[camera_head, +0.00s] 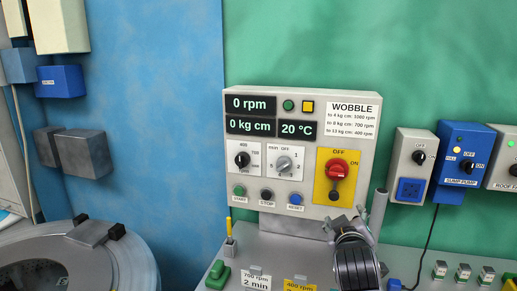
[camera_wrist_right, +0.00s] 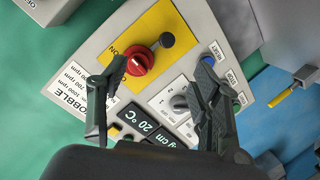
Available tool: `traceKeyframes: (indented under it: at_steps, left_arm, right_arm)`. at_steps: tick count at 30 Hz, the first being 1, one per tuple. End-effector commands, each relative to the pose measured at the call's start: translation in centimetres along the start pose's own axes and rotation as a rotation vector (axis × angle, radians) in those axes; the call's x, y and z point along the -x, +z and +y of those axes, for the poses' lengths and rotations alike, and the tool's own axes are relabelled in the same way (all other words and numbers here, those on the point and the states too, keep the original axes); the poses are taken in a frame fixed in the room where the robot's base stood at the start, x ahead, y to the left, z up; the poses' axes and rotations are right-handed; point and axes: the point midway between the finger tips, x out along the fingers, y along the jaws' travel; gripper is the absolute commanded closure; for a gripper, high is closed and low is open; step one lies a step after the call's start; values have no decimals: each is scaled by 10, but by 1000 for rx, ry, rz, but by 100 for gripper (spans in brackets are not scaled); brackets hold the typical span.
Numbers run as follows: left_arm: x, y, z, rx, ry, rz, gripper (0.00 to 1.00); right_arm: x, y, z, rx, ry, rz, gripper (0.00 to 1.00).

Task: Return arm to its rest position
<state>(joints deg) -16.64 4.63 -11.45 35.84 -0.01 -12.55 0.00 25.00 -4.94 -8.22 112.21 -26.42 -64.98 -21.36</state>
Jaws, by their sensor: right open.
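My right gripper (camera_head: 346,222) is in front of the lower right part of the grey control panel (camera_head: 304,205) in the head view. In the right wrist view its two dark fingers are apart, with nothing between the tips (camera_wrist_right: 162,66). The panel's red main switch (camera_head: 338,169) on its yellow plate lies beyond the fingers and also shows in the wrist view (camera_wrist_right: 140,61). The fingers do not appear to grip it. The panel displays (camera_head: 251,104) read 0 rpm, 0 kg cm and 20 °C. My left gripper is not in view.
A grey desk (camera_head: 300,250) below the panel carries a green object (camera_head: 217,275), label cards (camera_head: 257,279) and small switches (camera_head: 462,272). Wall boxes, including the blue sump pump box (camera_head: 463,160), are at right. A round grey drum (camera_head: 60,262) stands at lower left.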

Motion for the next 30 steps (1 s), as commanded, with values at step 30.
traceKeyframes:
  at_steps: [30]
  left_arm:
    - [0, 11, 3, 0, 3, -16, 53]
  right_arm:
    - [299, 349, -161, -281, -614, -852, 41]
